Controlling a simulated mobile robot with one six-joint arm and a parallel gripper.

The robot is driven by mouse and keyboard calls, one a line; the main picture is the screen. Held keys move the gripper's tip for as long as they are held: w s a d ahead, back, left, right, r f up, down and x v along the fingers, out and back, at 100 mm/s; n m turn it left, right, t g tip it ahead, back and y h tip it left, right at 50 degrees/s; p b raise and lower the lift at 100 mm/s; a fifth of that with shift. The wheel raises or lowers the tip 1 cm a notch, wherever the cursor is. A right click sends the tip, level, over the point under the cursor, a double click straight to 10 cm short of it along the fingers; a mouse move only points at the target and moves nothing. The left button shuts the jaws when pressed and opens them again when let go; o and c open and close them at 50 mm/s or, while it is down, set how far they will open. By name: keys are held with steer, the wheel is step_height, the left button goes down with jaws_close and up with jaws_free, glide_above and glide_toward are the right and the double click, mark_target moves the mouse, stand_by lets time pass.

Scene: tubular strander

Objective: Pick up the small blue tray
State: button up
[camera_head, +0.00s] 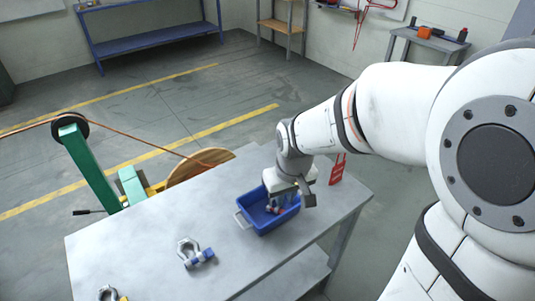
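The small blue tray (250,217) is an open bin on the grey table (150,250), near its right end. A light grey handle-like piece shows at its left end. Small red and grey items (275,209) show inside it. My gripper (291,199) reaches down from above at the tray's right part, with a dark finger-like part by the right wall. The wrist hides part of the tray's far right side. I cannot tell whether the fingers touch the tray or whether they are open or shut.
A metal shackle with a blue pin (194,254) lies left of the tray, and another with a yellow pin (108,293) at the front left. A green machine (87,170) and wooden reel (198,166) are behind.

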mark_target(248, 221)
steer(key=shift+w+a+f+n+g+p, duration=0.1)
steer(key=shift+w+a+f+n+p, duration=0.5)
steer(key=shift+a+f, duration=1.45)
steer(key=shift+w+a+f+n+g+p, duration=0.1)
steer(key=shift+w+a+f+n+p, duration=0.25)
steer(key=shift+w+a+f+p, duration=1.6)
steer(key=shift+s+a+f+n+g+b, duration=0.1)
steer(key=shift+s+a+f+n+b, duration=0.65)
steer(key=shift+f, duration=2.6)
steer(key=shift+w+a+m, duration=0.2)
steer(key=shift+w+m, duration=0.1)
steer(key=shift+w, duration=0.05)
steer(key=shift+c, duration=0.4)
jaws_close()
